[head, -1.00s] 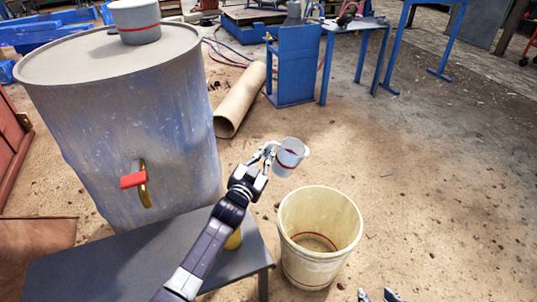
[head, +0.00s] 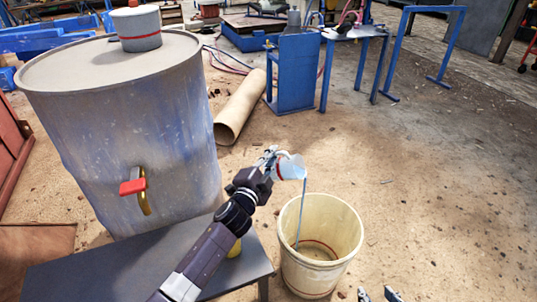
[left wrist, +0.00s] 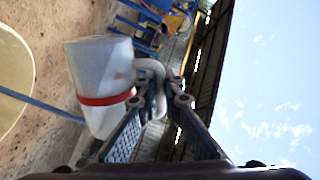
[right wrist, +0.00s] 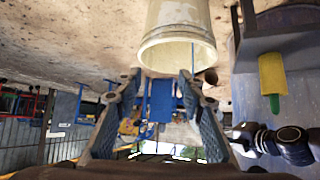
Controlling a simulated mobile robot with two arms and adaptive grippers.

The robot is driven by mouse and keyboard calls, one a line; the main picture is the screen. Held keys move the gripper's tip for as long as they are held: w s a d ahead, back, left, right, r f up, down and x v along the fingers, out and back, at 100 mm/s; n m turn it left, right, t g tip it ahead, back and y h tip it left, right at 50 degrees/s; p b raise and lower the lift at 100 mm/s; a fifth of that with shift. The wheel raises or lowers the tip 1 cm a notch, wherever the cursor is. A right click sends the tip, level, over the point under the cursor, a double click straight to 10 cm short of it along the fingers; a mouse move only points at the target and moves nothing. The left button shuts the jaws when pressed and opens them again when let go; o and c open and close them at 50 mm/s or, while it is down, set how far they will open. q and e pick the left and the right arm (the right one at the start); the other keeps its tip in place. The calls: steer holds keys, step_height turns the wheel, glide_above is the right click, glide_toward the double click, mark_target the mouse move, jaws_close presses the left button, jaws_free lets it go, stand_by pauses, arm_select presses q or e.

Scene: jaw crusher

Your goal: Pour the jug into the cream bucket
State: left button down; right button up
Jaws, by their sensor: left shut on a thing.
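The jug (head: 291,167), pale with a red band, is tipped to the right above the cream bucket (head: 305,274). A thin blue stream (head: 302,210) runs from its lip down inside the bucket. My left gripper (head: 268,156) is shut on the jug's handle. In the left wrist view the jug (left wrist: 98,70) and its handle (left wrist: 150,75) are close up, with the stream (left wrist: 40,103) leaving its mouth. My right gripper (right wrist: 155,90) is open and empty. Its fingertips (head: 377,295) show at the head view's bottom edge. The bucket also shows in the right wrist view (right wrist: 175,17).
A large grey-blue drum (head: 125,130) with a red-handled tap (head: 134,187) stands at left, a grey can (head: 137,30) on top. A dark bench (head: 110,268) is under my left arm. A tan pipe (head: 240,106) lies behind. Floor right of the bucket is clear.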

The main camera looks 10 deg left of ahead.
mark_target(289, 163)
arm_select(q)
steer(key=d+m, duration=0.2)
steer(key=shift+s+r+m, duration=0.1)
steer(key=shift+r+m, duration=0.05)
steer(key=shift+m, duration=0.25)
steer(key=shift+s+d+m, duration=0.15)
steer(key=shift+d+m, duration=0.6)
steer(key=shift+m, duration=0.25)
steer(key=shift+s+d+f+m+b, duration=0.1)
steer(key=shift+d+f+m+b, duration=0.25)
steer(key=shift+d+f+m, duration=0.25)
steer(key=shift+d+m, duration=0.3)
steer(key=shift+d+f, duration=0.1)
arm_select(e)
steer(key=w+r, duration=0.1)
steer(key=w+a+r+t, duration=0.1)
steer(key=w+r+t, duration=0.1)
steer(key=shift+a+r+y, duration=0.25)
steer(key=shift+a+y, duration=0.05)
steer(key=shift+y, duration=0.1)
steer(key=shift+r, duration=0.1)
steer(key=shift+d, duration=0.15)
